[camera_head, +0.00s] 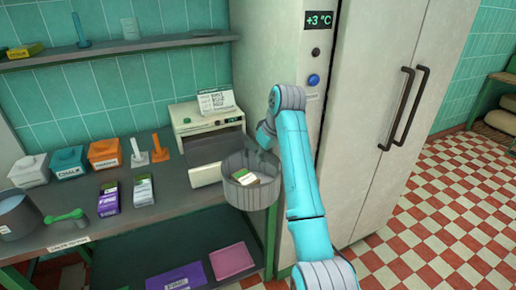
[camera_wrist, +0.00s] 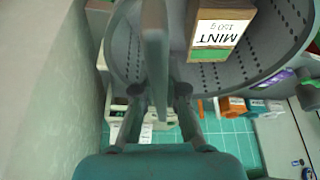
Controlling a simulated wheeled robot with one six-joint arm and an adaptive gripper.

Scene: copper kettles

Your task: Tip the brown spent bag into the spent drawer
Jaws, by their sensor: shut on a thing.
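My gripper (camera_wrist: 160,92) is shut on the upright part of a grey perforated basket (camera_head: 252,192), which hangs in front of the bench. In the wrist view the basket's wall (camera_wrist: 130,60) fills the upper part. A brown bag (camera_wrist: 240,22) with a white MINT label and a green band lies inside the basket; it also shows small in the head view (camera_head: 245,177). Behind and left of the basket, a drawer (camera_head: 206,174) with a pale front stands pulled out of a cream machine.
The bench carries purple (camera_head: 109,199) and green-topped packets (camera_head: 143,190), colored tubs (camera_head: 104,154), a grey bucket (camera_head: 18,214) and a green scoop (camera_head: 66,216). A tall fridge (camera_head: 388,110) stands right of the machine. The checkered floor (camera_head: 445,210) is clear at right.

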